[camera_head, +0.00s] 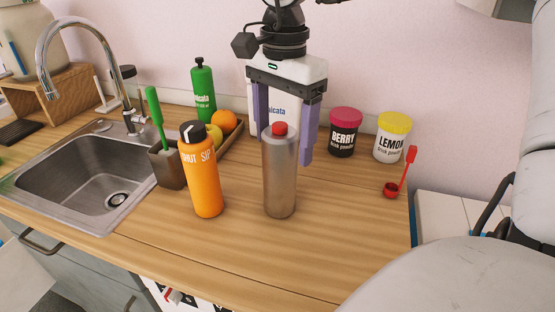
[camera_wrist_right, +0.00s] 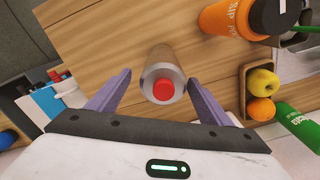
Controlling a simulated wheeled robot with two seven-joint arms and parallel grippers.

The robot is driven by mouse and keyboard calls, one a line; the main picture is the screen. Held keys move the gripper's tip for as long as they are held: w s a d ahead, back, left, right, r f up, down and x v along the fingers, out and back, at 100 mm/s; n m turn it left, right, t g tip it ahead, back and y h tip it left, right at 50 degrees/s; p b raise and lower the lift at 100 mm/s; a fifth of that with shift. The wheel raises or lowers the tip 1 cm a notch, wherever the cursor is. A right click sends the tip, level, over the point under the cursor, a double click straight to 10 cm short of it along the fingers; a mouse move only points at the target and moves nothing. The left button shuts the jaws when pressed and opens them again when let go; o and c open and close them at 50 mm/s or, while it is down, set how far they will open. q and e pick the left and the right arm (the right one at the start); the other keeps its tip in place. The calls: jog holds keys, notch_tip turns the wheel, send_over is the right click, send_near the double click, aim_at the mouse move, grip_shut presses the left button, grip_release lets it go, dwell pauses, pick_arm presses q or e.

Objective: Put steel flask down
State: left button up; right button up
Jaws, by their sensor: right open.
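The steel flask (camera_head: 280,178) is a grey metal cylinder with a red cap, upright on the wooden counter (camera_head: 330,225). My right gripper (camera_head: 284,150) is above and behind it, with its two purple fingers apart. In the right wrist view, the flask (camera_wrist_right: 162,75) sits between the open fingers (camera_wrist_right: 160,92), with visible gaps on both sides. The flask's base rests on the counter in the head view. My left gripper is not in view.
An orange bottle (camera_head: 201,175) stands left of the flask, beside a brush holder (camera_head: 167,167). A fruit tray (camera_head: 237,140) and green bottle (camera_head: 203,90) are behind. Berry (camera_head: 344,133) and lemon (camera_head: 392,138) jars and a red scoop (camera_head: 392,189) stand right. The sink (camera_head: 75,185) is left.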

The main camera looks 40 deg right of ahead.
aim_at(279, 160)
jog(key=shift+f, duration=0.45)
jog(key=f, duration=0.3)
jog(key=shift+w+a+f, duration=0.1)
jog(key=shift+a+f, duration=0.15)
jog(key=shift+f, duration=0.05)
jog(key=shift+f+p, duration=0.3)
jog(key=shift+f, duration=0.2)
jog(key=shift+w, duration=0.1)
jog(key=c, duration=1.4)
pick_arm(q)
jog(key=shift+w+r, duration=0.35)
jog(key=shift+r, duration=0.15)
pick_arm(e)
jog(key=shift+r, duration=0.15)
jog(key=c, duration=0.4)
